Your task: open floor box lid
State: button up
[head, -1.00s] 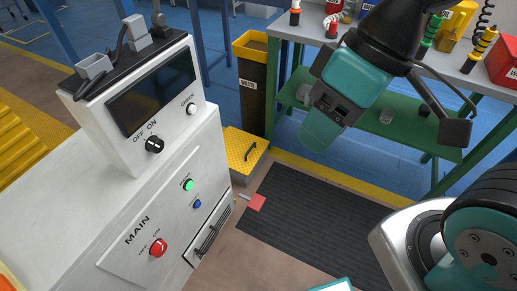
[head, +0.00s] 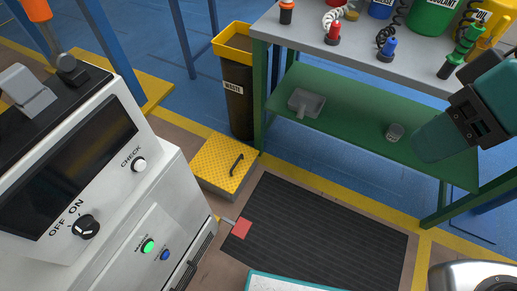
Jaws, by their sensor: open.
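The floor box lid (head: 217,158) is a yellow plate with a raised pattern and a black handle (head: 237,163) on its right part. It lies shut on a low grey box on the floor, between the white machine and the green workbench. My gripper (head: 440,137) is at the right of the head view, in front of the bench's lower shelf and well apart from the lid. It is open, seen partly from the side, and nothing shows between its fingers.
A black waste bin with a yellow rim (head: 233,50) stands just behind the lid. The white control machine (head: 110,185) fills the left. The green workbench (head: 300,55) stands at the back right. A dark mat (head: 320,225) and a red pedal (head: 242,229) lie in front.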

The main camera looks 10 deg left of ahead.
aim_at(223, 162)
jog(key=i, duration=0.7)
jog(key=u, duration=0.65)
jog(key=i, duration=0.45)
jog(key=u, duration=0.35)
